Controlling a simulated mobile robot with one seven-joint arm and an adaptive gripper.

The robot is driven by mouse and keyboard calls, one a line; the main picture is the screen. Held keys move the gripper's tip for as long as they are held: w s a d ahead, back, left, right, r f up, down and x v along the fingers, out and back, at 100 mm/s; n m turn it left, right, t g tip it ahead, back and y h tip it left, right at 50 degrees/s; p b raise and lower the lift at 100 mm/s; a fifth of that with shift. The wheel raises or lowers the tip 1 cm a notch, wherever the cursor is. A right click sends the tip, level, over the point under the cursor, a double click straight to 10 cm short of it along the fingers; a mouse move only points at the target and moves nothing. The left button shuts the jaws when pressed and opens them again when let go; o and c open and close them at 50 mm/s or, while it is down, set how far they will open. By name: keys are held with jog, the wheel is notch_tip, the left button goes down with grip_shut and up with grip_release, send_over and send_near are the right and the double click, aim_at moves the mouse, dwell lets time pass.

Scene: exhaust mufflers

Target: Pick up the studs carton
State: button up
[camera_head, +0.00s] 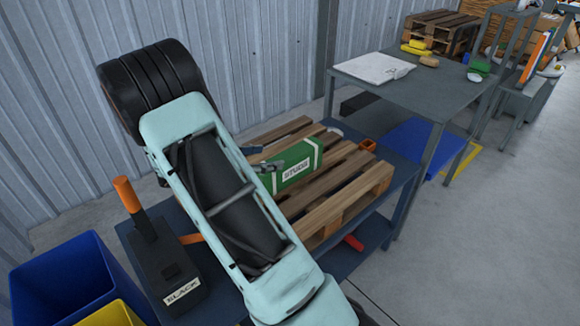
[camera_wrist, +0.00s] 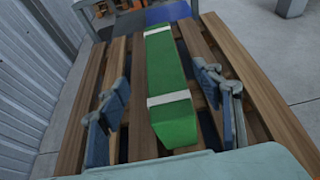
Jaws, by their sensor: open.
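The studs carton (camera_head: 293,166) is a long green box with white bands and a white label reading STUDS. It lies on a wooden pallet (camera_head: 338,207) on a dark blue bench. In the wrist view the carton (camera_wrist: 170,82) runs away from me, left of the picture's centre line on its far end. My gripper (camera_wrist: 172,108) is open, with one finger to the left and one to the right of the carton, both apart from it. In the head view my arm hides part of the pallet, and my gripper (camera_head: 262,162) shows at the carton's left end.
A dark box labelled BLACK (camera_head: 172,275) with an orange-topped post stands left of my arm. A blue bin (camera_head: 62,280) and a yellow bin (camera_head: 108,314) stand at lower left. A grey table (camera_head: 420,92) with papers stands behind right. A corrugated wall runs along the back left.

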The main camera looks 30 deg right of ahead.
aim_at(289, 154)
jog(key=b+x, duration=0.1)
jog(key=x, duration=0.9)
jog(key=shift+s+r, duration=0.1)
jog(key=c, duration=1.5)
